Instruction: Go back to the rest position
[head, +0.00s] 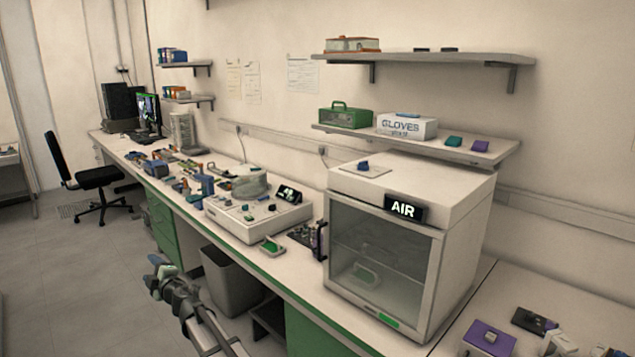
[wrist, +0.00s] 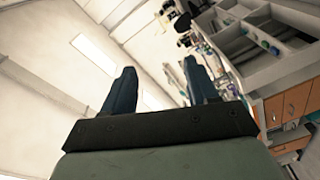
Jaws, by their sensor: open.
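My gripper (head: 156,262) is at the end of my arm in the lower left of the head view, over the floor in front of the bench. In the wrist view my gripper (wrist: 160,85) shows two dark blue fingers spread apart with nothing between them. It is open, empty and apart from the bench. The wrist camera looks steeply tilted, toward bright wall and ceiling panels at the left and shelving at the right.
The long white bench (head: 285,262) carries a control box (head: 240,222) and a glass-fronted cabinet (head: 385,255) marked AIR. A grey bin (head: 232,280) stands under the bench, close behind my gripper in the picture. The floor (head: 80,290) at left is clear; an office chair (head: 98,178) stands farther back.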

